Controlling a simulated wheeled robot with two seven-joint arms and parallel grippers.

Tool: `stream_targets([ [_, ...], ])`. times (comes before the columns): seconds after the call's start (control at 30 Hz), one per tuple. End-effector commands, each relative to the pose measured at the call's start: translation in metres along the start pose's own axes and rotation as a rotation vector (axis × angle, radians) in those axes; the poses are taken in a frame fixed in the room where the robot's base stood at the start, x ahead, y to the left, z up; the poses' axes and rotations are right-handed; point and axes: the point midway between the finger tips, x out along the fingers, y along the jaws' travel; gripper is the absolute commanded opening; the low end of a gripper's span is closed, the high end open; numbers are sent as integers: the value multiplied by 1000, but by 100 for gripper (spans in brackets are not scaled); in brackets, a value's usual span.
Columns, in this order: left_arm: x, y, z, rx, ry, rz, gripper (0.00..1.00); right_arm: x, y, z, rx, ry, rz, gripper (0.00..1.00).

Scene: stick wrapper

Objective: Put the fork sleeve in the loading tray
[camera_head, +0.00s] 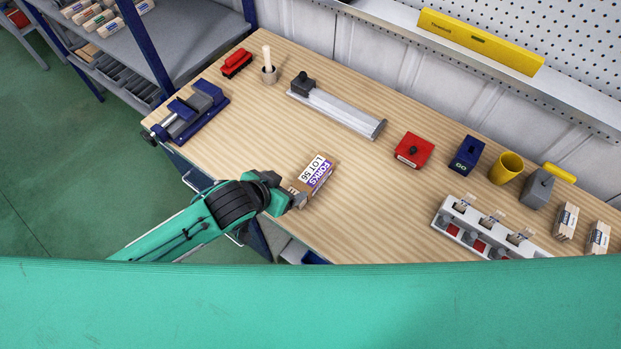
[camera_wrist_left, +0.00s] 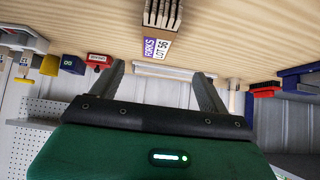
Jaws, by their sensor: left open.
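The fork sleeve (camera_head: 315,175) is a small cardboard pack with a white and purple "FORKS LOT 56" label. It lies on the wooden bench near its front edge. It also shows at the top of the left wrist view (camera_wrist_left: 158,47), with several slat ends facing the camera. My left gripper (camera_head: 298,199) is open and empty at the sleeve's near end; I cannot tell if it touches. Its two spread fingers show in the wrist view (camera_wrist_left: 160,76). A long grey metal trough (camera_head: 337,111) with a black knob lies farther back; I cannot tell if it is the loading tray.
A blue vise (camera_head: 190,113) stands at the left edge. A red block (camera_head: 413,150), a blue block (camera_head: 467,154) and a yellow cup (camera_head: 506,168) stand right. A white clamp fixture (camera_head: 485,231) is at front right. Bench around the sleeve is clear.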

Motion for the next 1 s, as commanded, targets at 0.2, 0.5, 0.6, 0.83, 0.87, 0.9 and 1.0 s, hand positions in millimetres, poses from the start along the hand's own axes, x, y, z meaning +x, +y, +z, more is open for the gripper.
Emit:
stream_targets([
  [0.2,21,0,-2,2,-1,3,78,-8,-2,-1,1,0,-3,0],
  [0.5,68,0,-2,2,0,2,78,-20,-8,-4,1,2,-9,0],
  [0.6,79,0,-2,3,1,2,78,-22,-8,-4,1,2,-9,0],
  [0.83,89,1,-1,4,0,2,78,-26,-6,-4,0,2,-7,0],
  [0.87,90,1,-2,4,0,2,78,-27,-6,-4,0,1,-7,0],
  [0.9,92,1,-3,4,1,2,78,-30,-5,-4,0,1,-6,0],
  [1.0,101,3,-6,3,0,3,78,-38,-4,-4,-1,1,-5,0],
])
